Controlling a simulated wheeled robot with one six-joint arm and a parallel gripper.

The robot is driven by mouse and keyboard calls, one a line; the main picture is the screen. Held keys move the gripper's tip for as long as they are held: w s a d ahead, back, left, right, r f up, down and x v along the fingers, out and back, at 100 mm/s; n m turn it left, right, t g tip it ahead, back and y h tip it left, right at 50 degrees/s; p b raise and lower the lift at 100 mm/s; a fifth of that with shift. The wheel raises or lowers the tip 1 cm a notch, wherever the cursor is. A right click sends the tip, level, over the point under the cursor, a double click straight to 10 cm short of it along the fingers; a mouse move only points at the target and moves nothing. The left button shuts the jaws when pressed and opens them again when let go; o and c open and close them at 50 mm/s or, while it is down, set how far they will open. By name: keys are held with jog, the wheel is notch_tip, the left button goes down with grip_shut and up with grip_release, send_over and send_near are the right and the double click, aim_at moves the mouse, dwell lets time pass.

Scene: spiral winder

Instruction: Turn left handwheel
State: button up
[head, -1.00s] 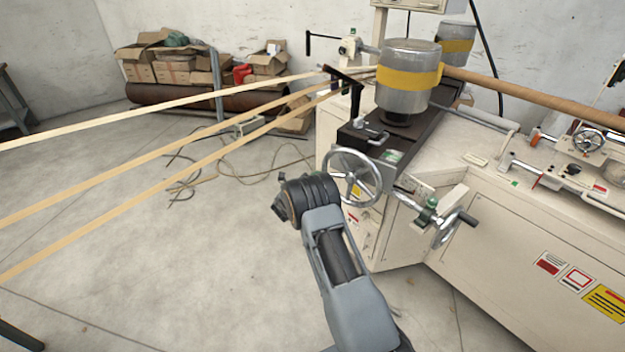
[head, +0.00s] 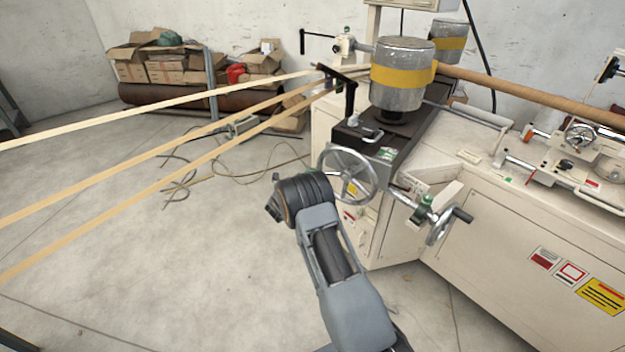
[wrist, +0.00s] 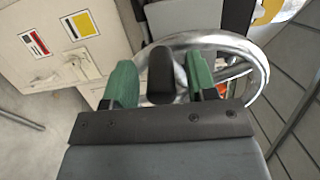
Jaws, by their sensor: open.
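The left handwheel (head: 347,174) is a silver spoked wheel on the near left corner of the cream machine. In the wrist view its rim (wrist: 245,50) arches just beyond my gripper (wrist: 161,64). My gripper's two green fingers are apart. A dark rounded grip (wrist: 160,76) stands between them, in line with the wheel's rim; it looks like the wheel's handle. Gaps show on both sides of it, so the fingers do not appear closed on it. In the head view my wrist hides the gripper, beside the wheel's lower left.
A second handwheel (head: 440,226) with a black handle sticks out to the right, close to my arm. The cream machine cabinet (head: 500,240) fills the right side. Pale strips (head: 150,155) run across the left. Open floor (head: 140,270) lies at left.

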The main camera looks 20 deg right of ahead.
jog(key=v, duration=1.3)
jog(key=s+d+f+m+g+y, duration=0.1)
jog(key=s+f+m+g, duration=0.35)
jog(key=m, duration=0.35)
jog(key=s+r+m+g+y, duration=0.3)
jog(key=s+m+g+y, duration=0.15)
jog(key=s+m, duration=0.8)
jog(key=s+a+r+m+t+y+p, duration=0.2)
jog(key=s+r+m+y, duration=0.3)
jog(key=r+m, duration=0.5)
jog(key=s+a+r+m+t+y+p, duration=0.1)
jog(key=s+a+r+m+y+p, duration=0.2)
jog(key=s+a+r+m+y, duration=0.2)
notch_tip(320, 180, up, 7)
jog(key=s+m, duration=0.3)
jog(key=m, duration=0.3)
jog(key=shift+t, duration=0.4)
